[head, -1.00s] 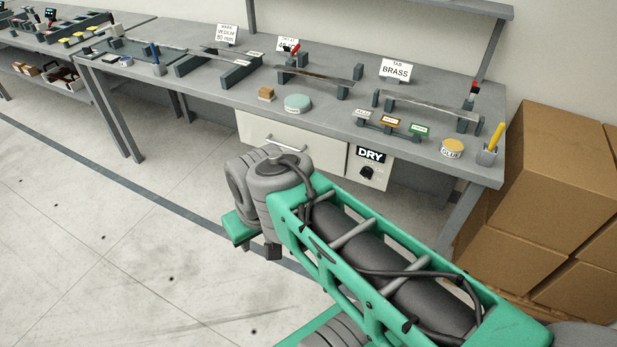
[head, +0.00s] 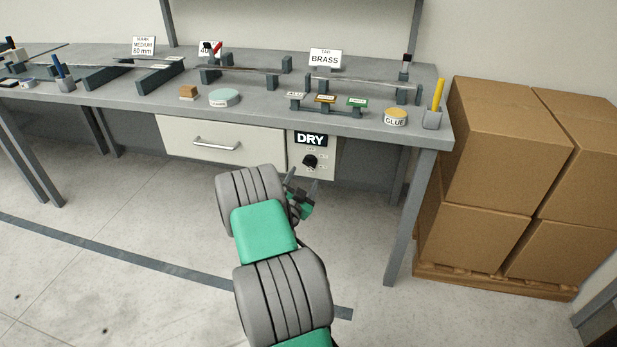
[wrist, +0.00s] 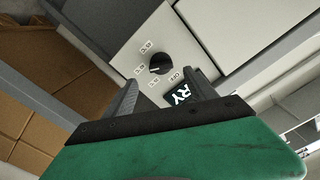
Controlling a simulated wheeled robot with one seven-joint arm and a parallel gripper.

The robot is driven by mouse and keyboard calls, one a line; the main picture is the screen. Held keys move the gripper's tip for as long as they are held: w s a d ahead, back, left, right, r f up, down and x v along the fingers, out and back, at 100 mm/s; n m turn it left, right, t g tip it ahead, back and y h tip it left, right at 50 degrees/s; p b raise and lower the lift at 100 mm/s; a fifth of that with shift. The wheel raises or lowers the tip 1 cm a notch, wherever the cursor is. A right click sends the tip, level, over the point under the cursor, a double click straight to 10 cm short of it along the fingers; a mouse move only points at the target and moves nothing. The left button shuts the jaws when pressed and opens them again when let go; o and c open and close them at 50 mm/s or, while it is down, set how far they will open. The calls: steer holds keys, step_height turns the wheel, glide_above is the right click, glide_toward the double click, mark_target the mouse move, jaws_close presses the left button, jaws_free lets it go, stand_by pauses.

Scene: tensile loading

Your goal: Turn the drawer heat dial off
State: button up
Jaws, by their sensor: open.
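The heat dial is a round black knob (head: 310,161) on a pale panel (head: 326,165) under the DRY sign (head: 310,139), right of the white drawer (head: 185,138). In the wrist view the knob (wrist: 160,63) lies just beyond and between my fingers. Its white mark is at its lower left; the OFF label (wrist: 176,76) is at its lower right, with several small labels around the left side. The exact setting is hard to read. My gripper (head: 303,180) is open and empty in front of the panel; it also shows in the wrist view (wrist: 163,82), apparently short of the knob.
The bench top (head: 265,112) overhangs the panel and carries sample stands, a glue tub (head: 396,117) and a pen cup (head: 432,117). A bench leg (head: 407,220) stands right of the panel. Cardboard boxes (head: 500,140) are stacked farther right. The floor in front is clear.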

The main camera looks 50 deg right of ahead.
mark_target(308, 165)
steer(key=p+x, duration=0.1)
steer(key=x, duration=0.6)
steer(key=shift+w+d+r, duration=0.15)
steer(key=shift+d+r, duration=0.05)
steer(key=shift+c, duration=0.5)
steer(key=c, duration=1.3)
